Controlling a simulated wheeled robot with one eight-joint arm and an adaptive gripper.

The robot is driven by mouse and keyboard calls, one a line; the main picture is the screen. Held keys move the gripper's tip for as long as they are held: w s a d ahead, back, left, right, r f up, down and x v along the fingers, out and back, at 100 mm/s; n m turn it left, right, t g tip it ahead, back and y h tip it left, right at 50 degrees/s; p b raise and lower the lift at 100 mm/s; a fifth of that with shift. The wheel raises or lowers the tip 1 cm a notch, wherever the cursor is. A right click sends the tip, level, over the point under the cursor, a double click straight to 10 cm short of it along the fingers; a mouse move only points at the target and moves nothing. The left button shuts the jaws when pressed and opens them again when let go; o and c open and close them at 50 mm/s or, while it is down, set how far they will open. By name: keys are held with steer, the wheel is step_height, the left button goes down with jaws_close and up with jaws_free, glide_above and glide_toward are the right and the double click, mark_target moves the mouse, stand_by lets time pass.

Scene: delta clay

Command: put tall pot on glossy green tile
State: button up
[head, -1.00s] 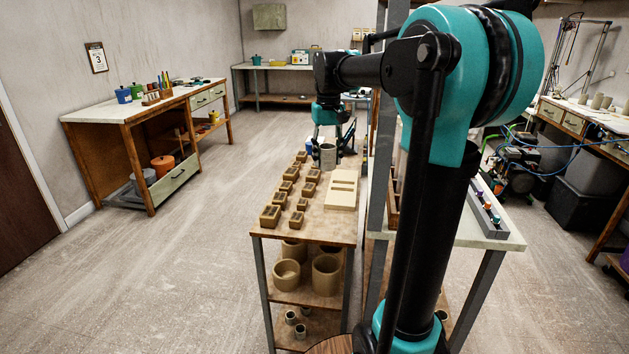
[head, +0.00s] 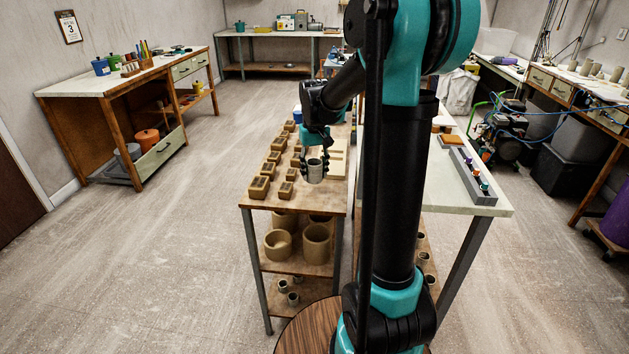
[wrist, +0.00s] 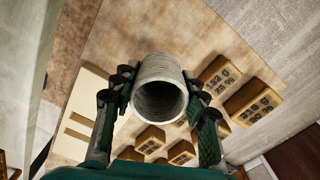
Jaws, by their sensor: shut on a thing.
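The tall pot (head: 316,171) is a grey, open-topped cylinder with ridged walls. My gripper (head: 314,162) is shut around its sides, near the front end of the narrow wooden table. In the wrist view the pot (wrist: 160,88) sits between the two fingers, and I look into its open mouth. It appears upright; I cannot tell how far its base is above the table. I cannot make out a glossy green tile in either view.
Several stamped brown blocks (head: 259,187) stand in rows left of the pot. Beige pots (head: 317,243) fill the shelf below. A pale-topped table (head: 478,205) to the right holds a grey rack (head: 470,172).

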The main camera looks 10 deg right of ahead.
mark_target(315, 180)
steer(key=shift+f, duration=1.9)
steer(key=o, duration=1.2)
steer(key=shift+f, duration=0.1)
